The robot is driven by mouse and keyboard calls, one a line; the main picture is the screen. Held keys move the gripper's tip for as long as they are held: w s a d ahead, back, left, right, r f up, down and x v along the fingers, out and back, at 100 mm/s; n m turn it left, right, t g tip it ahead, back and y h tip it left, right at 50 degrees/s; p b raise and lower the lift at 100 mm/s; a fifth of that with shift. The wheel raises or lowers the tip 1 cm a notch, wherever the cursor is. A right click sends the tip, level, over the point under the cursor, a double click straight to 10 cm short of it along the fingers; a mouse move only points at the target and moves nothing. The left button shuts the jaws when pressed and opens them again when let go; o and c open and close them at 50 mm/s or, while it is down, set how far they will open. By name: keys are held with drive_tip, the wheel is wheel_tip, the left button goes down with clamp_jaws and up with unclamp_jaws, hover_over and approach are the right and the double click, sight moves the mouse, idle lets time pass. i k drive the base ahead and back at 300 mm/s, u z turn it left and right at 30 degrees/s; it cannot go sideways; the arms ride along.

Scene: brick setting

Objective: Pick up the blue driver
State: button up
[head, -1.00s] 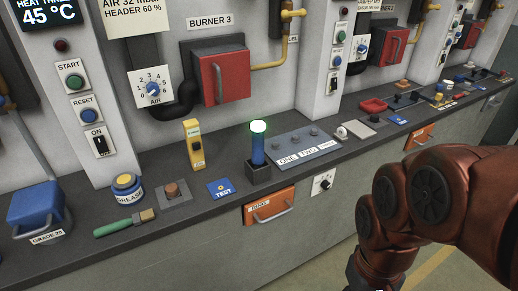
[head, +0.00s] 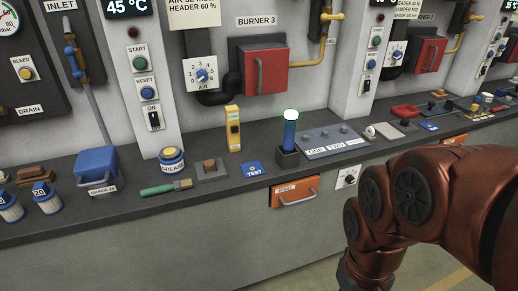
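No thing in the head view is clearly recognisable as a blue driver. The nearest match in colour is an upright blue cylinder (head: 289,135) with a glowing white-green top, standing in a dark square holder (head: 287,158) on the counter. I cannot tell whether it is the driver. My red-brown arm fills the right side of the view in front of the counter. My gripper is out of view below the lower edge.
The grey counter (head: 225,200) carries a green-handled brush (head: 163,188), a grease tin (head: 171,159), a yellow device (head: 232,128), a blue case (head: 97,168) and a grey labelled panel (head: 333,141). An orange drawer (head: 295,191) is in its front. Floor shows at lower right.

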sight(290, 117)
drive_tip(key=z, duration=0.55)
drive_tip(key=k, duration=0.15)
drive_tip(key=u, duration=1.8)
drive_tip(key=i, duration=0.7)
drive_tip(key=z, duration=0.15)
